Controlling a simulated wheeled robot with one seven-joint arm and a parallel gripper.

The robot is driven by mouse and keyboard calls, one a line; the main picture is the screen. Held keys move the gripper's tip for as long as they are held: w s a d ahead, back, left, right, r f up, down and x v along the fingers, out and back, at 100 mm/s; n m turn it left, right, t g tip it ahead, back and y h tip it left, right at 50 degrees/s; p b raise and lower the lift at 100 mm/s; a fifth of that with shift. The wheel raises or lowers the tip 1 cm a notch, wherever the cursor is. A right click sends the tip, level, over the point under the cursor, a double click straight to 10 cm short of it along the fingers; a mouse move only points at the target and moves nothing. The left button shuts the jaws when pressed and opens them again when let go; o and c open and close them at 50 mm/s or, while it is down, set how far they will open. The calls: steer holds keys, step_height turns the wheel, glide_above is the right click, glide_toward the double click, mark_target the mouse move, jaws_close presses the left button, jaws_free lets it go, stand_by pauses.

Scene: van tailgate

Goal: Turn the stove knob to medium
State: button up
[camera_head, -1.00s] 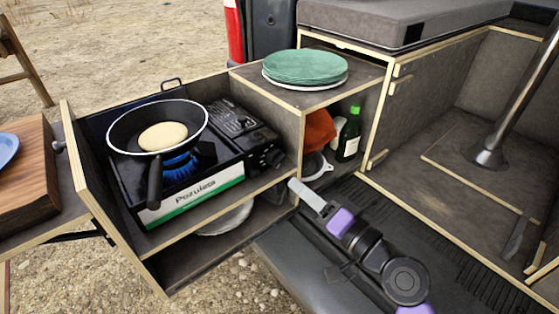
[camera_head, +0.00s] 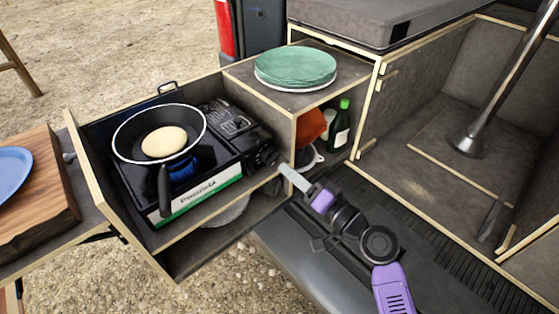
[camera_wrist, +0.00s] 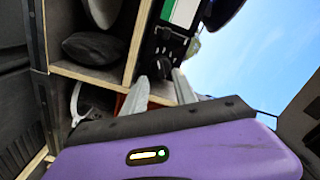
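The black portable gas stove (camera_head: 215,165) sits on the upper shelf of the pull-out kitchen box. Its dark knob (camera_head: 266,156) is on the right end of its front panel. The knob also shows in the wrist view (camera_wrist: 163,64), small and dark, so its setting cannot be read. A blue flame (camera_head: 183,172) shows under the frying pan (camera_head: 128,132). My gripper (camera_head: 284,170) is just right of and below the knob. In the wrist view its two fingers (camera_wrist: 159,76) are apart, with the knob beyond and between their tips. Contact cannot be told.
The pan holds a pale pancake (camera_head: 164,141), its handle pointing toward the front. Green plates (camera_head: 296,66) are stacked on the box top, right of the stove. The box's wooden edges are close by.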

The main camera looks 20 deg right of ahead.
mark_target(275, 161)
steer(key=shift+x, duration=2.35)
jaws_close()
